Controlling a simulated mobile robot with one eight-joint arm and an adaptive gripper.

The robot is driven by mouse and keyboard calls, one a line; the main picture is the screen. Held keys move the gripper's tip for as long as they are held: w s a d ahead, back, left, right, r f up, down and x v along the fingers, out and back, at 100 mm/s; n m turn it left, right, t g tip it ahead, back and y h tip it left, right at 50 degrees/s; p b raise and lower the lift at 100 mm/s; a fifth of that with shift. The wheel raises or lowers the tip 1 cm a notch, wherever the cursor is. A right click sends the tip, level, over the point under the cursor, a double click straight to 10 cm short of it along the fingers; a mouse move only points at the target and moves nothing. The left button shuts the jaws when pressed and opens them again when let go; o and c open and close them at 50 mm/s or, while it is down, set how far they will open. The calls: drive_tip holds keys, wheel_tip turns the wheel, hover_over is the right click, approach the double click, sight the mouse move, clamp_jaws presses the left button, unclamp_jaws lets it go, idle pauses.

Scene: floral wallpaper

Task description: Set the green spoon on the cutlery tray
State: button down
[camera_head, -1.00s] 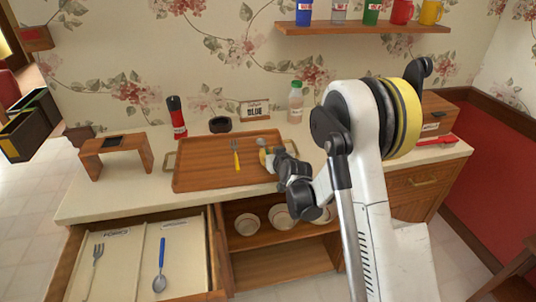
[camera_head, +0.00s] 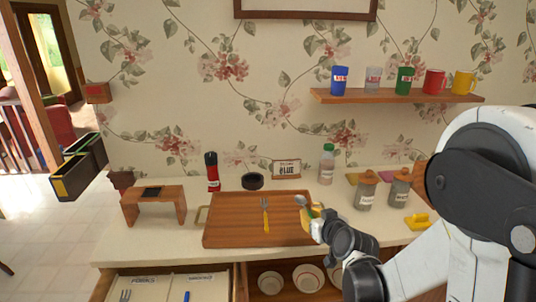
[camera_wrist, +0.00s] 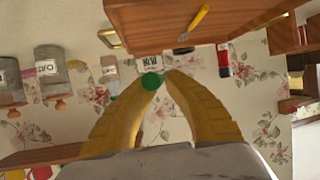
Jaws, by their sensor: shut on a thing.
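The green spoon (camera_head: 302,200) shows a grey bowl and a bit of green handle at my gripper (camera_head: 312,214), at the right side of the brown wooden tray (camera_head: 230,230). My gripper's yellow fingers are shut on its handle. In the wrist view a round green end (camera_wrist: 151,82) shows between the fingers (camera_wrist: 168,74); it looks like the handle's end. The tray lies on the counter with a yellow-handled fork (camera_head: 265,217) on it, left of the spoon. I cannot tell how high the spoon is above the tray.
A red-and-black bottle (camera_head: 212,172), black ring (camera_head: 252,181), sign (camera_head: 286,169) and green-capped bottle (camera_head: 327,165) stand behind the tray. Grey jars (camera_head: 366,192) stand right, a wooden stand (camera_head: 153,205) left. An open drawer (camera_head: 165,286) holds a fork and blue-handled utensil below.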

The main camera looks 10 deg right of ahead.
drive_tip(key=s+r+n+y, duration=0.2)
drive_tip(key=s+r, duration=0.4)
drive_tip(key=s, duration=0.2)
drive_tip(key=w+f, duration=0.2)
drive_tip(key=w, duration=0.1)
drive_tip(key=w+f+m+h, duration=0.1)
drive_tip(key=w+f, duration=0.2)
drive_tip(key=w, duration=0.1)
drive_tip(key=w+f+m+h, duration=0.1)
drive_tip(key=w+f, duration=0.1)
drive_tip(key=w, duration=0.1)
drive_tip(key=shift+w+a+f, duration=0.2)
drive_tip(key=shift+a+f, duration=0.15)
drive_tip(key=shift+f, duration=0.05)
drive_tip(key=b, duration=0.4)
hover_over(297, 218)
drive_tip(key=f, duration=0.7)
drive_tip(key=shift+s+f, duration=0.1)
drive_tip(key=shift+s, duration=0.15)
wheel_tip(297, 218, down, 3)
drive_tip(key=shift+w+r+b, duration=0.15)
drive_tip(key=shift+r+b, duration=0.05)
drive_tip(key=shift+b, duration=0.55)
drive_tip(key=shift+f, duration=0.35)
drive_tip(key=shift+f, duration=0.1)
